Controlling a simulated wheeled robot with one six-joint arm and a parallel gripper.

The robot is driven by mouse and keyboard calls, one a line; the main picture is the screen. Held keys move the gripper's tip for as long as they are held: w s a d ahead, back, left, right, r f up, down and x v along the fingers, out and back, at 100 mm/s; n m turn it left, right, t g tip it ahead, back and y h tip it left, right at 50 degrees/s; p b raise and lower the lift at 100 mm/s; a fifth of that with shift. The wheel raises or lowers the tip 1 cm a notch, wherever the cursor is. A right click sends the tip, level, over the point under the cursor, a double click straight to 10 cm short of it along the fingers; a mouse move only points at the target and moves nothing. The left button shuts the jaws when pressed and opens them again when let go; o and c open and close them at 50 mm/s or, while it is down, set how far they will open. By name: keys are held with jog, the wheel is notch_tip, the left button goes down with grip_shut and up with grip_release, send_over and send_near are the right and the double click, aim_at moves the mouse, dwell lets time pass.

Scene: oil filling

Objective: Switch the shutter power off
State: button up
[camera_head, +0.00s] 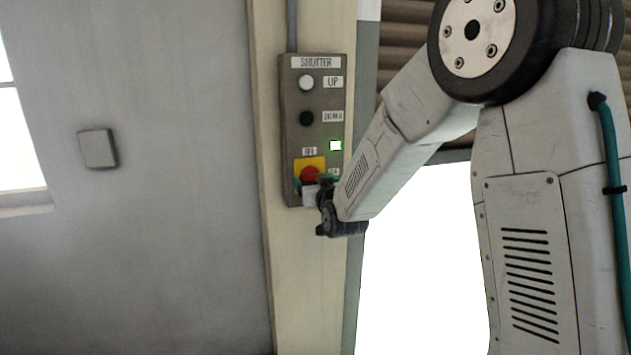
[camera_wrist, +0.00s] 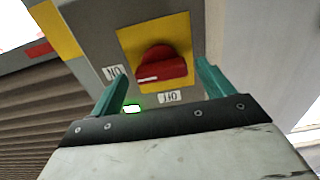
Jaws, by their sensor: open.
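The shutter control box (camera_head: 290,130) is a grey panel on the cream post, with UP and DOWN buttons and a lit green lamp (camera_head: 335,146). Its red rotary power switch (camera_head: 310,174) sits on a yellow plate at the bottom, partly hidden by my gripper (camera_head: 315,188). In the wrist view the red knob (camera_wrist: 163,66) has its white mark at the left end, toward the ON label (camera_wrist: 114,72). The OFF label (camera_wrist: 168,96) is below the knob there. My gripper (camera_wrist: 162,70) is open, its green fingers on either side of the knob, apart from it.
A white push button (camera_head: 306,83) and a black one (camera_head: 306,118) are higher on the box. A bright opening (camera_head: 415,265) lies right of the post, under the brown slatted shutter (camera_head: 400,40). A grey square plate (camera_head: 98,148) is on the left wall.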

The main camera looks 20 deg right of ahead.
jog(key=shift+w, duration=0.5)
jog(key=c, duration=1)
jog(key=shift+o, duration=0.2)
jog(key=shift+c, duration=0.2)
